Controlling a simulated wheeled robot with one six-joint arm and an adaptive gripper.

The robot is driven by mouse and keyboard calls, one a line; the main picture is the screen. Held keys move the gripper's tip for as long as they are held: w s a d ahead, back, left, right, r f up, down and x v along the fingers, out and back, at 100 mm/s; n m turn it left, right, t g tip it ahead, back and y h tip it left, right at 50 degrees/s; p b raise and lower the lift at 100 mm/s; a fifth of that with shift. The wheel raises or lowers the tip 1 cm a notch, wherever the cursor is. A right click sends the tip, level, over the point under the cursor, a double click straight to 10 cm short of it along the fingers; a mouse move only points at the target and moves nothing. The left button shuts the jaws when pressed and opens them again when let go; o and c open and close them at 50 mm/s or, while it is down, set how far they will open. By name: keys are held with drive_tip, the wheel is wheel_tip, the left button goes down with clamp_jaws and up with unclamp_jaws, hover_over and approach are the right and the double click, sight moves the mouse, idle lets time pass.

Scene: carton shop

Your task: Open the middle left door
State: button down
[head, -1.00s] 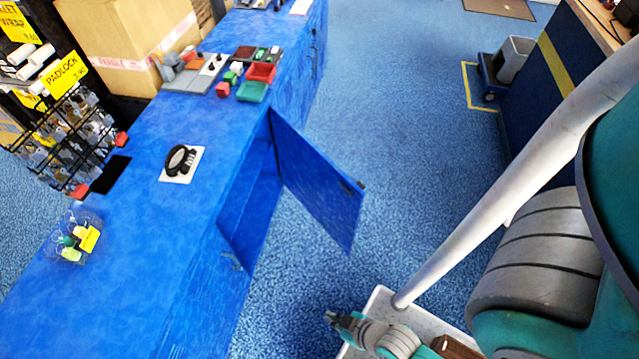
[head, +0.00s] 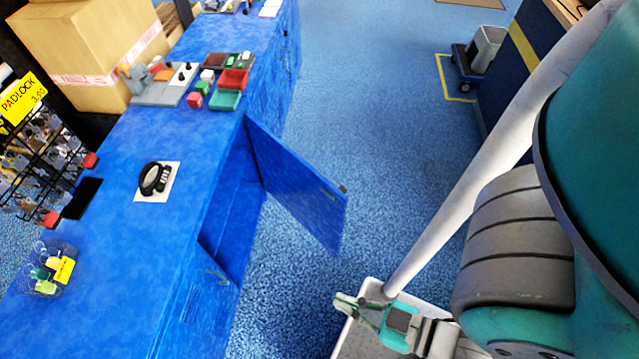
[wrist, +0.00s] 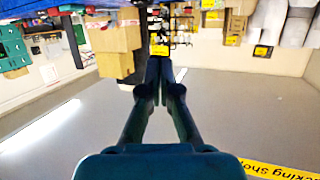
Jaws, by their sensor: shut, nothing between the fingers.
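The long blue counter (head: 185,215) runs up the left half of the head view. One blue door (head: 298,188) in its right side stands wide open, swung out over the floor, with a small dark handle (head: 343,188) near its free edge. The cupboard space behind it is partly visible. A nearer door (head: 205,305) has a handle (head: 217,275); it looks shut. I cannot tell which is the middle left door. My gripper (head: 348,302) is below the open door in the picture, apart from it. In the wrist view my gripper (wrist: 160,72) has its fingers together, empty.
A padlock rack (head: 35,160) stands at left. Blue floor (head: 390,130) is free beyond the open door.

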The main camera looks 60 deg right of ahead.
drive_tip(key=w+d+f+n+g+h, duration=0.1)
drive_tip(key=w+f+n+g, duration=0.2)
drive_tip(key=f, duration=0.4)
drive_tip(key=w+d+f+n, duration=0.1)
drive_tip(key=w+f+n, duration=0.25)
drive_tip(key=f, duration=0.25)
drive_tip(key=n+g+h, duration=0.7)
drive_tip(key=n+g, duration=0.1)
drive_tip(key=g, duration=0.7)
approach(325, 186)
wheel_tip(325, 186, down, 4)
drive_tip(key=d, duration=0.2)
drive_tip(key=s, duration=0.1)
drive_tip(key=shift+s+d+f, duration=0.1)
drive_tip(key=shift+d+f, duration=0.25)
drive_tip(key=shift+d, duration=0.05)
drive_tip(key=shift+s+d+h, duration=0.15)
drive_tip(key=shift+d+h, duration=0.15)
drive_tip(key=shift+d, duration=0.2)
